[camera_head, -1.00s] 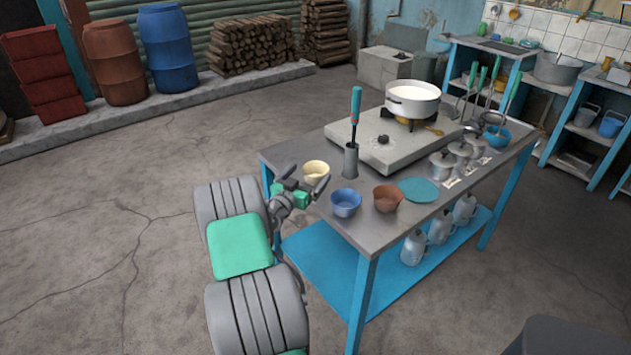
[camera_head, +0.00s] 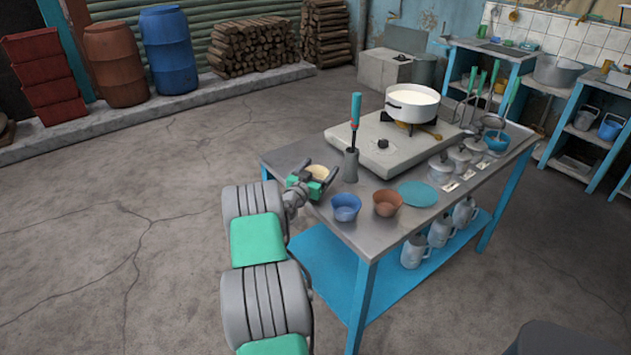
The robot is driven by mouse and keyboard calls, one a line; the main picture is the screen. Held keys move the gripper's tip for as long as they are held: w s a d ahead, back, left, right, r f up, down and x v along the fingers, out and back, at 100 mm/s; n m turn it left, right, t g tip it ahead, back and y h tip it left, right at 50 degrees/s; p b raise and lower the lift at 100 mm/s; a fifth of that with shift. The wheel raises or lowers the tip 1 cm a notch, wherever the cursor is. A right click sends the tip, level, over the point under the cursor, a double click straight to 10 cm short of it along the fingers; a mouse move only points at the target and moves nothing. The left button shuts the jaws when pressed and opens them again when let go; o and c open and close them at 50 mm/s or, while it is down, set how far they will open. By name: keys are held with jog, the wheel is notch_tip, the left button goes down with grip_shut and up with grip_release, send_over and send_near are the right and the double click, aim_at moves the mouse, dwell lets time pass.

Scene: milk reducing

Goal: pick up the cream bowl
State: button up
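The cream bowl (camera_head: 318,171) is at the left end of the metal-topped table (camera_head: 372,228), largely hidden by my gripper. My gripper (camera_head: 320,176) is at the bowl, with one finger on its right side and the green body in front of it. The fingers look spread, with the bowl's cream rim showing between them. I cannot tell whether they touch the bowl or grip it, or whether the bowl still rests on the table.
A blue bowl (camera_head: 346,207) and a brown bowl (camera_head: 387,203) stand just right of my gripper. A grey holder (camera_head: 351,165) with a tall-handled tool stands behind. A teal plate (camera_head: 418,193), a stove slab (camera_head: 400,148) and a white pot (camera_head: 412,104) are farther right.

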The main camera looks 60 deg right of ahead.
jog(key=c, duration=1)
jog(key=shift+r, duration=0.1)
jog(key=shift+c, duration=0.2)
